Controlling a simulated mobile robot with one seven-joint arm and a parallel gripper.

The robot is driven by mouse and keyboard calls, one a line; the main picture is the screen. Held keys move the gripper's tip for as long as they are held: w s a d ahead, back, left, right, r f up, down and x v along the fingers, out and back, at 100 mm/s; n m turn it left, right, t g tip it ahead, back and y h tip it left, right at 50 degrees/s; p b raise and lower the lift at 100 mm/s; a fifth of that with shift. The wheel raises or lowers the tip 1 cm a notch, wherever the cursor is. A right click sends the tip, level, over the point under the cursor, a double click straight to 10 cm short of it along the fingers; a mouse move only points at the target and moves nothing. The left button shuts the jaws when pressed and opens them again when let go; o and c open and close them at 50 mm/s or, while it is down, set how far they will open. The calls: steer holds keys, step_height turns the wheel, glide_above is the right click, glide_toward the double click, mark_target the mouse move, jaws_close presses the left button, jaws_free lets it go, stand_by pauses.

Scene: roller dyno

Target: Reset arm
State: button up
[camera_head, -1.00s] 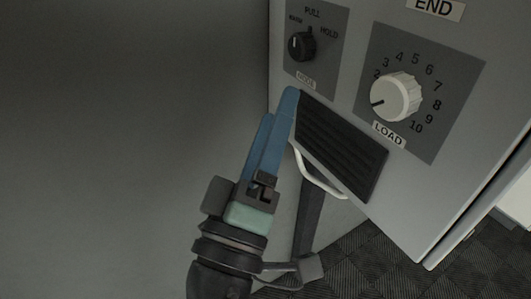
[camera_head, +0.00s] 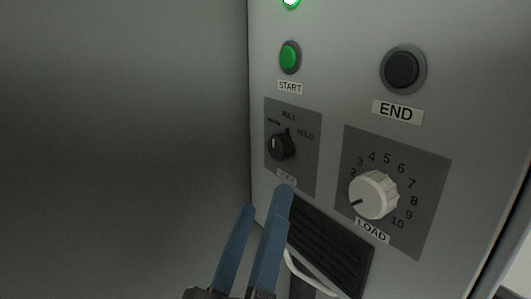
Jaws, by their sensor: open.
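My gripper (camera_head: 263,200) shows at the bottom of the head view, with two blue fingers spread apart and nothing between them. Its right fingertip appears just below the mode panel, in front of the left edge of the dark vent; I cannot tell whether it touches. The grey control cabinet (camera_head: 330,30) stands behind it. The black mode knob (camera_head: 281,147) is above the fingers. The white load knob (camera_head: 373,195) is to their right, with its mark toward the lower left, below the 2. Most of my arm is out of view.
Above the knobs are a green START button (camera_head: 290,57), a black END button (camera_head: 402,69) and a lit green lamp (camera_head: 290,3). The slatted dark vent (camera_head: 330,250) and a pale curved cable (camera_head: 300,270) are beside my fingers. A plain grey surface (camera_head: 120,130) fills the left.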

steer(key=s+r+m+t+y+p, duration=0.2)
steer(key=r+p, duration=1.1)
steer(key=r, duration=1)
steer(key=s+d+r+m+t+y+p, duration=0.1)
steer(key=r+m+t+y+p, duration=0.2)
steer(key=r+p, duration=1.1)
step_height(320, 180, up, 11)
steer(key=shift+s+f+m+y, duration=0.2)
steer(key=shift+s+m+y, duration=0.25)
steer(key=shift+m, duration=0.35)
steer(key=shift+w+f, duration=0.1)
steer(key=shift+f, duration=0.05)
